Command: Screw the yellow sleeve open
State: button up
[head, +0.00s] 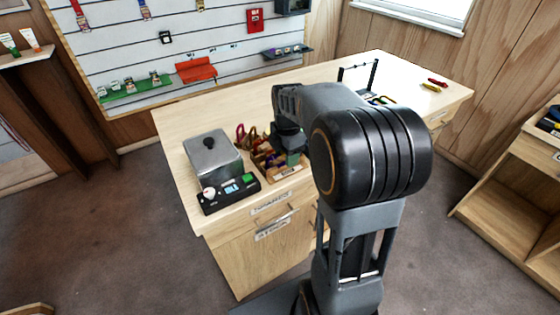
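A wooden tray (268,175) on the counter holds several coloured pieces of gear that look like carabiners (262,157), among them purple, red and yellowish ones. I cannot pick out a yellow sleeve among them. My gripper (291,158) is at the tray's right part, below my dark wrist, pointing down. Its fingertips are too small and too covered to tell whether they are open or hold anything. A small yellow item (430,87) and a red item (438,82) lie at the counter's far right; I cannot tell what they are.
On the wooden counter (190,120), a grey lidded box (212,158) and a black device (230,192) with a small display stand left of the tray. A black frame (358,78) stands at the back right, partly behind my arm. The counter's back left is clear.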

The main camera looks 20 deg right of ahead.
jog(key=shift+f, duration=0.5)
jog(key=shift+w, duration=0.75)
jog(key=shift+a, duration=0.1)
jog(key=shift+r+p, duration=1.3)
jog(key=shift+r, duration=0.15)
jog(key=shift+s, duration=0.8)
